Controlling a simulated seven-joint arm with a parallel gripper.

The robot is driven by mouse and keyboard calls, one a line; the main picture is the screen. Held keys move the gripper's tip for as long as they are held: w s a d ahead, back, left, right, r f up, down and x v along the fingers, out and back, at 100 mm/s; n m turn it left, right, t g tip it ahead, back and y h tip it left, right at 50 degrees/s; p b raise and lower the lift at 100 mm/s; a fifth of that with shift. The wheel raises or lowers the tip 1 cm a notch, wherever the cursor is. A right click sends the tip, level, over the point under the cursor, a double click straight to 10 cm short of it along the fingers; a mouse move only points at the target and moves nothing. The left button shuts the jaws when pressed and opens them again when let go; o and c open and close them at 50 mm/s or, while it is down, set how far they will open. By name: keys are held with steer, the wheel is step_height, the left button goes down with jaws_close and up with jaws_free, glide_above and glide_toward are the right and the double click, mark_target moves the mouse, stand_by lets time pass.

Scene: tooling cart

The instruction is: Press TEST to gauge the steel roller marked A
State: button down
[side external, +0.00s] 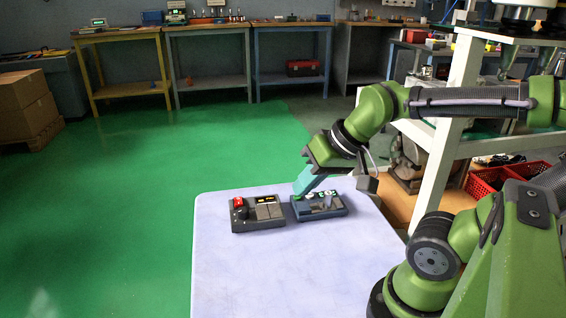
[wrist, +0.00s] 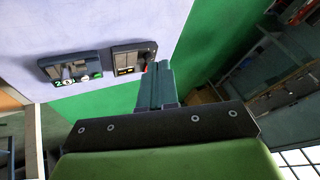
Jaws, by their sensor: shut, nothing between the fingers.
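My gripper (side external: 298,192) is shut and empty, its teal fingers pointing down and left. In the side view its tips overlap the near-left end of a blue box (side external: 320,208); I cannot tell whether they touch it. The blue box carries small pale and green parts on top; it also shows in the wrist view (wrist: 72,68), where its labels are too small to read surely. A dark grey box (side external: 258,214) with a red button (side external: 238,202), a black knob and yellow markings sits left of it. In the wrist view my fingers (wrist: 157,66) appear beside the grey box (wrist: 128,61). No letter A or TEST label is legible.
Both boxes stand on a pale lavender cart top (side external: 240,280), with clear room in front. A white post frame (side external: 455,130) and red crates (side external: 500,178) stand at the right. Workbenches (side external: 210,60) line the back wall, well away.

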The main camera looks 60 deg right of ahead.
steer(key=w+d+f+m+y, duration=0.1)
steer(key=w+d+f+m, duration=0.2)
steer(key=d, duration=0.4)
steer(key=w+d+f+m+t, duration=0.1)
steer(key=w+d+f+m, duration=0.2)
steer(key=w+d+m, duration=0.3)
steer(key=w+d+f+m+y, duration=0.1)
steer(key=w+d+f+m, duration=0.2)
steer(key=d+m, duration=0.4)
steer(key=w+d, duration=0.1)
steer(key=d, duration=0.1)
steer(key=shift+w+d+f+m+t+y, duration=0.2)
steer(key=shift+d+f+m+t+y, duration=0.1)
steer(key=shift+m, duration=0.1)
steer(key=shift+f, duration=4.35)
steer(key=shift+f, duration=0.15)
steer(key=shift+f, duration=0.3)
